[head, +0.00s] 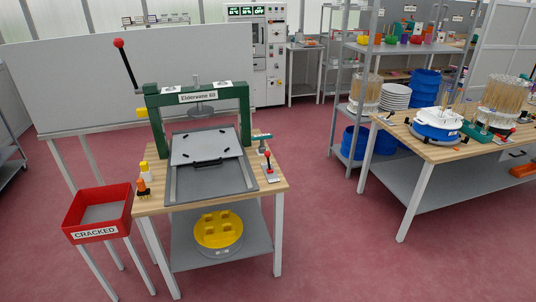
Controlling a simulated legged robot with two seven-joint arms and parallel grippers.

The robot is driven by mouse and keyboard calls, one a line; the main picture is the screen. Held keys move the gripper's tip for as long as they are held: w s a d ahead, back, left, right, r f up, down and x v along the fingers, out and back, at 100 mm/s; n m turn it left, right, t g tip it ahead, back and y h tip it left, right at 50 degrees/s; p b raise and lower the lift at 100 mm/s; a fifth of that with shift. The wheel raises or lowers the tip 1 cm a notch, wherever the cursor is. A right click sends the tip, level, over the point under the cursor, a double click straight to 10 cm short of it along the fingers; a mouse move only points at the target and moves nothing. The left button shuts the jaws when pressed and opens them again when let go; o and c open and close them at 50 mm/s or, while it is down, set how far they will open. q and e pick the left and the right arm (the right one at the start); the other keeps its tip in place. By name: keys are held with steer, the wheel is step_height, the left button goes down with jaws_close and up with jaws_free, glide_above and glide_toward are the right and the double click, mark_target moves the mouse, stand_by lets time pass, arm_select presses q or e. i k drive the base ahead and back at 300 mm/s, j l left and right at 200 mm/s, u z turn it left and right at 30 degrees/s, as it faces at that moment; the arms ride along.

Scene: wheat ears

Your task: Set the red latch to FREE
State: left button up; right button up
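A green press frame (197,97) with a name plate stands on a wooden table (146,207). A long lever with a red knob (119,43) rises at its upper left. A small fitting with a red part (267,167) sits on the table's right edge; it may be the red latch, but its setting and any FREE marking are too small to read. A grey plate with a dark handle (207,163) lies on the press bed. Neither of my grippers is in view.
A red bin marked CRACKED (98,212) stands left of the press table. A yellow round piece (218,230) rests on the lower shelf. A second wooden table (425,150) with a white and blue device (437,123) stands at right. Red floor lies open between the tables.

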mark_target(267, 153)
steer(key=i+u, duration=0.15)
steer(key=i, duration=2.65)
